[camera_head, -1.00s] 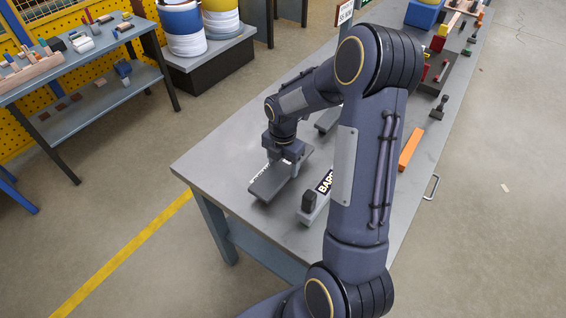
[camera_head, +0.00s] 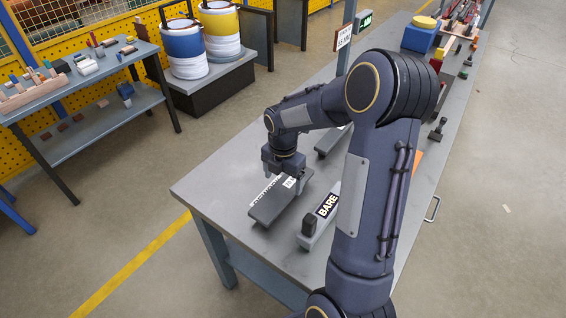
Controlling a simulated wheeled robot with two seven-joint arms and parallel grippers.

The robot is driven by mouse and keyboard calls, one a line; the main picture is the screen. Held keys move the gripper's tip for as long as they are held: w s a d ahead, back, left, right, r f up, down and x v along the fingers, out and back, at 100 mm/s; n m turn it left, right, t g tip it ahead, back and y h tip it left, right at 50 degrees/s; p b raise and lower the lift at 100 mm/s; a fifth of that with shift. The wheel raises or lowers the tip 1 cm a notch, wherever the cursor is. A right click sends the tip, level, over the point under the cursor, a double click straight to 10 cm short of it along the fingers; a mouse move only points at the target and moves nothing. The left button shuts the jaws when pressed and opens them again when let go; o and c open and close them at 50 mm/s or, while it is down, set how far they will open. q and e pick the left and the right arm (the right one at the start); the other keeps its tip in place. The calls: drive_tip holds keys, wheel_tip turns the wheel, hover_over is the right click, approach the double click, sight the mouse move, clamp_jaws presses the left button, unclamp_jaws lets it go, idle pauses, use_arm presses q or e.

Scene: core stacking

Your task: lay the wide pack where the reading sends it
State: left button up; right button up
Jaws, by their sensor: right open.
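A dark grey flat slab (camera_head: 272,208) lies near the table's left corner, with white lettering along its left edge and a small white label at its far end. I cannot tell whether it is the wide pack or a pad. My right gripper (camera_head: 284,178) is open above its far end, fingers pointing down; contact cannot be made out. A grey holder (camera_head: 318,228) with a black block and a sign reading "BARE" (camera_head: 327,205) stands just right of it. A small green display (camera_head: 365,20) is at the back, its reading too small to make out. My left gripper is out of view.
The grey table (camera_head: 215,185) has bare room left of the slab. A post carries a small sign (camera_head: 344,37). A blue box (camera_head: 420,38) and several small items stand farther back. My right arm hides the table's middle.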

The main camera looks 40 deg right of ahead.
sight(283, 190)
drive_tip(key=s+a+r+m+t, duration=0.1)
drive_tip(key=s+a+r+m, duration=0.15)
drive_tip(key=r, duration=0.35)
drive_tip(key=s+a+r+m, duration=0.1)
drive_tip(key=s+r+m, duration=0.15)
drive_tip(key=r, duration=0.35)
drive_tip(key=s+a+r+m+t+y, duration=0.1)
drive_tip(key=s+a+m+t+y, duration=0.2)
drive_tip(key=s+a+m, duration=0.9)
drive_tip(key=s+m+t, duration=0.1)
drive_tip(key=s+m, duration=0.1)
drive_tip(key=m, duration=0.4)
drive_tip(key=shift+s+t+y, duration=0.2)
drive_tip(key=shift+t+y, duration=0.1)
drive_tip(key=shift+y, duration=0.1)
